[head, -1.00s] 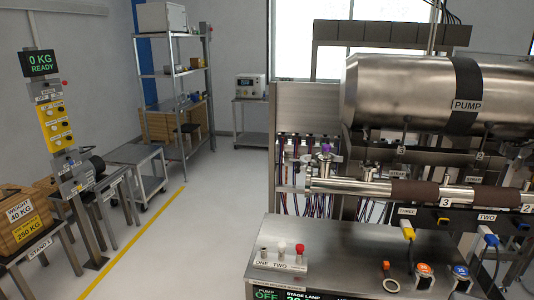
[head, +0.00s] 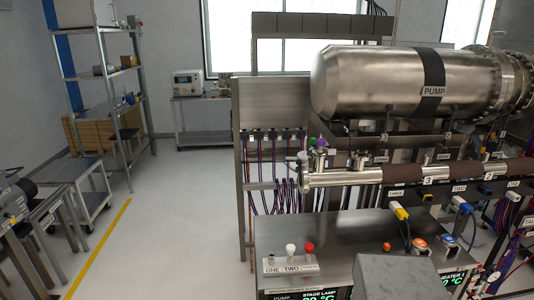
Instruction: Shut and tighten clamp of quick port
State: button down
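A horizontal metal pipe (head: 340,178) runs below the pump cylinder. At its left end is a small metal fitting (head: 304,162), with a purple part (head: 322,142) just above and to its right. This may be the quick port with its clamp, but it is too small to tell, and I cannot see whether the clamp is open or shut. My gripper is not in view. A plain grey block at the bottom edge, right of centre, may be part of my arm.
The pump cylinder (head: 375,85) fills the upper right. A steel console (head: 330,235) with red and white knobs and plugged cables stands in front. A cart (head: 85,180) and shelf rack (head: 105,75) are at left. The floor (head: 180,220) between them is clear.

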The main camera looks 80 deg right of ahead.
aim_at(302, 155)
jog(key=z, duration=0.5)
jog(key=i, duration=1)
jog(key=z, duration=0.5)
